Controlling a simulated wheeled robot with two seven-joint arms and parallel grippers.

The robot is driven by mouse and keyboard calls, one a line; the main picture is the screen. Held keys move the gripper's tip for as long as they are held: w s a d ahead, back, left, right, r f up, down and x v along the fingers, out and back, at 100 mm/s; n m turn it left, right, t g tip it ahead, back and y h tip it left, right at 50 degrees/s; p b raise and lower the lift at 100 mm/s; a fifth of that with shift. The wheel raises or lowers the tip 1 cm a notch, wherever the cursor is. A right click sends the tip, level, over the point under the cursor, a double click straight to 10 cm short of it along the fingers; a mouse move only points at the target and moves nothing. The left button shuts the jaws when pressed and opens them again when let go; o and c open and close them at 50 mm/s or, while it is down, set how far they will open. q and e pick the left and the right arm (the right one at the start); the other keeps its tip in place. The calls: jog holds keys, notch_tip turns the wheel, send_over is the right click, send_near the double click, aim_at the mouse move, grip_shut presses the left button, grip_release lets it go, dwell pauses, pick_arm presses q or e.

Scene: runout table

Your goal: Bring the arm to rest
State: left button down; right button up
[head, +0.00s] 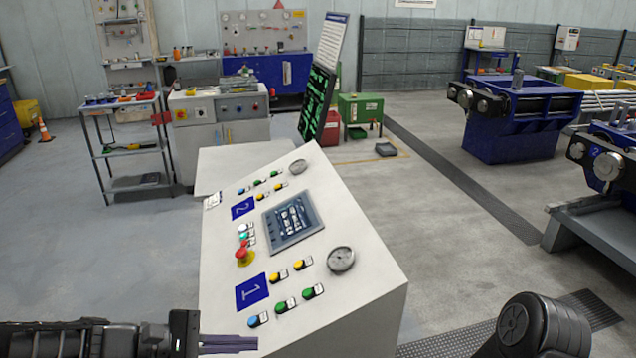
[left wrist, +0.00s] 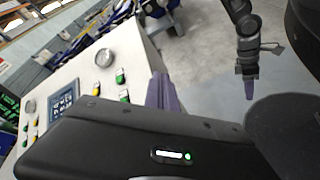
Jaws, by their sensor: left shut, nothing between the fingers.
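My left gripper (head: 229,345) comes in at the bottom left of the head view, its black body lying level. Its purple-grey fingers are together and empty, in front of the lower left face of the control console (head: 370,308). In the left wrist view the shut fingers (left wrist: 163,94) point up past the console's edge; I cannot tell the exact gap. My right gripper (left wrist: 249,89) hangs at the upper right of the left wrist view, fingers pointing down, too small to tell open from shut. A black link of my right arm shows at the bottom right of the head view.
The console's sloped top carries a screen (head: 291,222), a red emergency button (head: 242,254), coloured buttons and two dials. Behind stand a shelf trolley (head: 128,154) and a grey cabinet (head: 222,135). Blue machines (head: 520,125) stand at right. The floor between them and the console is mostly clear.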

pick_arm(q)
jog(key=s+a+f+m+g+y, duration=0.1)
jog(key=a+f+y, duration=0.15)
jog(key=f, duration=0.55)
jog(key=s+a+f+m+y, duration=0.2)
jog(key=f+y, duration=0.2)
jog(key=f, duration=0.5)
jog(key=s+a+f+m+g+y, duration=0.1)
jog(key=a+f+y, duration=0.15)
jog(key=f, duration=0.55)
jog(key=s+d+f+m+g, duration=0.2)
jog(key=s+d+f+m, duration=0.5)
jog(key=s+d+f, duration=0.4)
jog(key=s+d, duration=0.2)
jog(key=s, duration=0.1)
jog(key=shift+f, duration=0.35)
